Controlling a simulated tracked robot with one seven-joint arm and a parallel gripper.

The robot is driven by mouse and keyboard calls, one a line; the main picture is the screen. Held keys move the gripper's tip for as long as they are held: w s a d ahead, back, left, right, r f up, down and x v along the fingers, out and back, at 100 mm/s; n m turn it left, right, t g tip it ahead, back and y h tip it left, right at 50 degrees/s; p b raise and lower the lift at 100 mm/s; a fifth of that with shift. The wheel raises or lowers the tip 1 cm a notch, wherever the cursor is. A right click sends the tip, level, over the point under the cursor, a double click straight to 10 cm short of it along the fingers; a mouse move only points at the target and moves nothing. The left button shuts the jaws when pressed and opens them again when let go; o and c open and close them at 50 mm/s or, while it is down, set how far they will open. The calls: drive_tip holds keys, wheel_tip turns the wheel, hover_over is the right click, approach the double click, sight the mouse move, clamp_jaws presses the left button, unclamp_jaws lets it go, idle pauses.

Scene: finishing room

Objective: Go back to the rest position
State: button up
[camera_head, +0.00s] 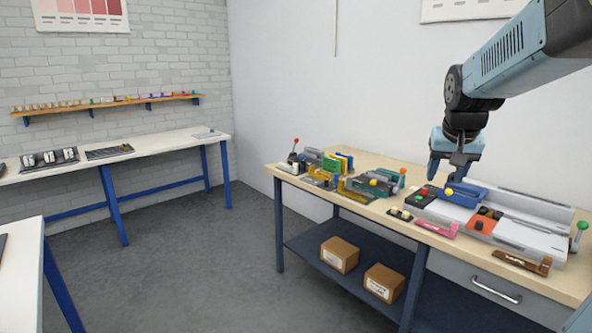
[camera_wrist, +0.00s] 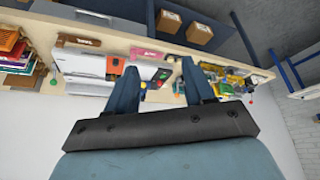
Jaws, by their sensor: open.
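My gripper (camera_head: 455,180) hangs at the end of my arm over the right part of the wooden workbench (camera_head: 322,198), above a blue item and a flat grey machine (camera_head: 520,232). In the wrist view my gripper (camera_wrist: 160,80) shows two blue fingers spread apart with nothing between them. The bench and its tools lie beyond the fingers there. Whether the fingertips touch the blue item (camera_head: 478,194) cannot be told.
An orange block (camera_head: 481,226), a pink tool (camera_head: 436,227) and a brown tool (camera_head: 523,263) lie near the bench front. Several clamps and fixtures stand at its left end. Two cardboard boxes (camera_head: 339,254) sit on the lower shelf. White tables (camera_head: 110,160) stand left, with open grey floor between.

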drive_tip(key=s+a+f+n, duration=0.1)
drive_tip(key=s+a, duration=0.4)
drive_tip(key=s, duration=0.4)
drive_tip(key=s+a+f+n+y, duration=0.1)
drive_tip(key=s+a, duration=0.3)
drive_tip(key=s, duration=0.5)
drive_tip(key=shift+s+a+f+n+t+y, duration=0.3)
drive_tip(key=shift+s+a+f+n, duration=0.1)
drive_tip(key=shift+n, duration=0.2)
